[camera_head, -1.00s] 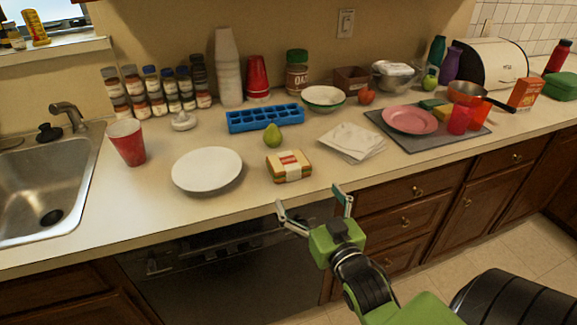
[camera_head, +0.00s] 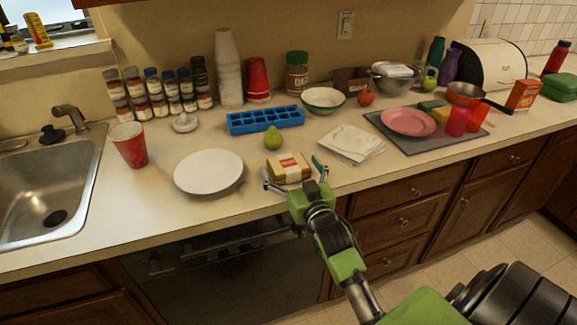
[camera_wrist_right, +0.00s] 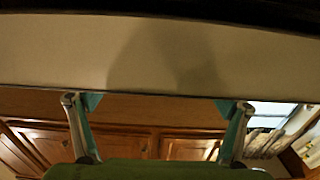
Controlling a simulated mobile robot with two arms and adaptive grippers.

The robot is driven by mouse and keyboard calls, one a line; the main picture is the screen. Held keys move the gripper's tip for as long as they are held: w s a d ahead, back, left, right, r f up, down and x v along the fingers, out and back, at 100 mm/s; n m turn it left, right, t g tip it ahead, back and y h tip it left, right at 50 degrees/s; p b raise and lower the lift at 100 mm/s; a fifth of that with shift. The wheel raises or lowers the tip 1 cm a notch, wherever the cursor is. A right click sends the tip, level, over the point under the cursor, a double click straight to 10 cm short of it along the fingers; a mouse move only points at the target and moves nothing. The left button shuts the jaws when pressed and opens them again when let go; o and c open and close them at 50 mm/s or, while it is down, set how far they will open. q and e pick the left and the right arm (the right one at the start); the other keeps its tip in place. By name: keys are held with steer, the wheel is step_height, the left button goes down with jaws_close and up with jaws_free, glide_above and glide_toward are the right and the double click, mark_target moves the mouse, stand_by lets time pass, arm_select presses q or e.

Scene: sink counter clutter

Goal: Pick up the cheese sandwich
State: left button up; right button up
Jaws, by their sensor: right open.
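My right gripper (camera_head: 291,168) is open at the counter's front edge, one fingertip on each side of the sandwich's near part. I cannot tell whether the fingers touch it. In the right wrist view the gripper (camera_wrist_right: 158,102) shows two spread fingers with nothing clearly between them. I cannot make out the sandwich there. My left gripper is not in view.
A white plate (camera_head: 208,172) is left of the sandwich, a green pear (camera_head: 273,137) behind it, and white napkins (camera_head: 352,143) to its right. A blue ice tray (camera_head: 265,119) stands farther back. The sink (camera_head: 40,185) is at far left.

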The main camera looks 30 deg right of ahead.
steer(key=shift+x, duration=0.95)
steer(key=shift+c, duration=0.2)
steer(key=c, duration=1.2)
steer(key=shift+r, duration=0.15)
